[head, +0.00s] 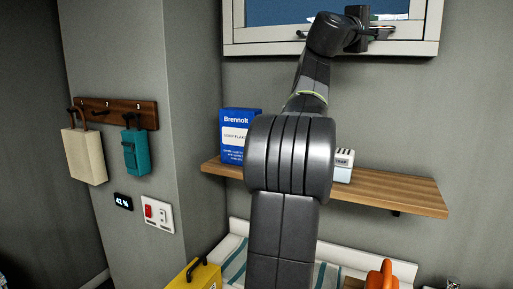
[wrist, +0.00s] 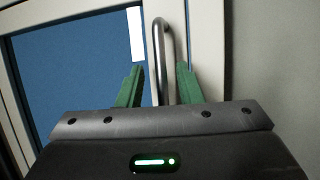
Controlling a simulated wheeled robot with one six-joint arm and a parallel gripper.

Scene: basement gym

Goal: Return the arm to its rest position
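My arm reaches up in front of the wall to a cabinet-like window (head: 270,36) with a pale frame and blue pane. My gripper (head: 380,32) is at the frame's right part. In the wrist view my gripper's green fingers (wrist: 158,72) stand apart, one on each side of a curved metal handle (wrist: 157,32). Gaps show between the handle and both fingers, so the gripper looks open. The lower part of the handle is hidden behind the gripper body.
Below my gripper, a wooden shelf (head: 405,192) holds a blue box (head: 235,135) and a small white box (head: 344,160). Yellow (head: 200,275) and orange (head: 382,279) objects lie below.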

